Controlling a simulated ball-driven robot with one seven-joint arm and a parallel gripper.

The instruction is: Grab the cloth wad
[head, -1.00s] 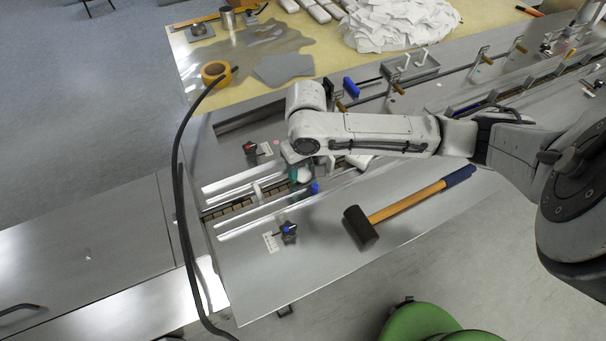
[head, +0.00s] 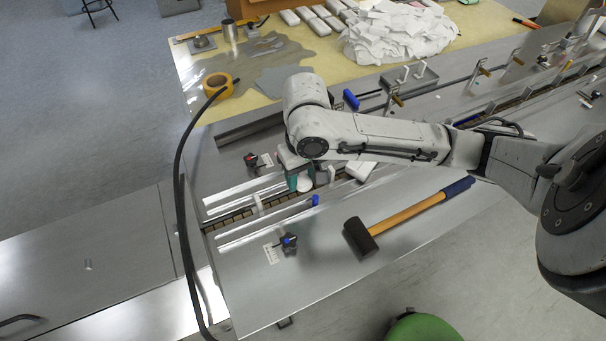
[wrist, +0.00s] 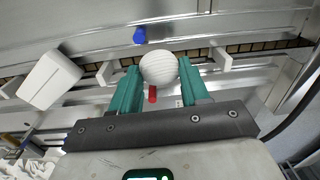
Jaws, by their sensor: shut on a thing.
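The cloth wad (wrist: 158,69) is a white, rounded, ribbed lump between my gripper's two green fingers in the wrist view. My gripper (wrist: 159,76) is shut on it, one finger on each side. In the head view the wad (head: 306,184) shows as a small white patch beside the green finger of my gripper (head: 301,181), over the wrapper's in-feed channel. My wrist hides part of it there. I cannot tell whether the wad touches the channel below.
A white wrapped block (head: 360,170) lies just right of my gripper. A blue knob (head: 316,200) stands close in front. A hammer (head: 405,213) lies on the steel deck. A black hose (head: 180,200) arches at the left. White scraps (head: 400,32) are heaped behind.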

